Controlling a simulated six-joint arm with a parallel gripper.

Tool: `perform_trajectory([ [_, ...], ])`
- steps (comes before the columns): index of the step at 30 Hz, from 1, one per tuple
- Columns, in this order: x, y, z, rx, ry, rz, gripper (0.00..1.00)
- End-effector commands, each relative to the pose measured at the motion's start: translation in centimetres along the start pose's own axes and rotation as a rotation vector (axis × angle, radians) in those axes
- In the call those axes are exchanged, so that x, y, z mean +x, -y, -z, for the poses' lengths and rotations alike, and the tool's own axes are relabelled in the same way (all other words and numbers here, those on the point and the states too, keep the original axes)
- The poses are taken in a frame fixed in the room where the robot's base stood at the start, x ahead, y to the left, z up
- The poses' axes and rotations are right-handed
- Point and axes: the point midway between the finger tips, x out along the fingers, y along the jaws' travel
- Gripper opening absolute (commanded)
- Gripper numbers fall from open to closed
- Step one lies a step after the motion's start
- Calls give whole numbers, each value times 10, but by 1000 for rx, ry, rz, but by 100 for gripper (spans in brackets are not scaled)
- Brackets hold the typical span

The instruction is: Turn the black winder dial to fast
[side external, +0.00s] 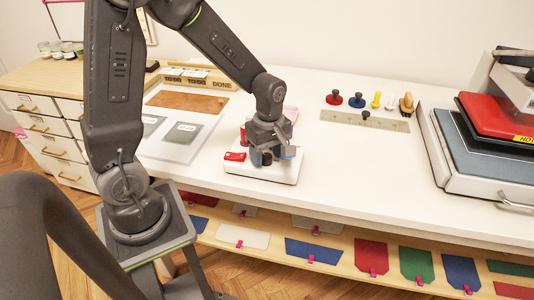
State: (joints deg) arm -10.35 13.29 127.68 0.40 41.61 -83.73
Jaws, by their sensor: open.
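The winder is a white, flat-based unit (260,172) on the table, left of the table's middle. A red part (235,157) sits at its left end, and a taller red piece stands behind. My gripper (272,157) points down over the winder, low and close to its top, with its fingers open. A small dark knob (267,159), which looks like the black dial, shows between or just beside the fingers. I cannot tell whether the fingers touch it. The dial's pointer and any speed markings are hidden or too small to read.
A ruler (365,121) and several coloured knobbed pieces lie behind, to the right. A heat press (480,150) with a red pad stands far right. The table front and right of the winder is clear.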

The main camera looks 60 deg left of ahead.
Motion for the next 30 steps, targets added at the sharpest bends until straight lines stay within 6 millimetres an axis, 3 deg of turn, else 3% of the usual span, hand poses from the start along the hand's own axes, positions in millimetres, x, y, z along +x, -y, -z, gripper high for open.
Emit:
perform_trajectory([
  [9, 3, 0, 0, 0, 0, -1, 56],
  [24, 2, 0, 0, 0, 0, -1, 8],
  [30, 2, 0, 0, 10, -1, -1, 7],
])
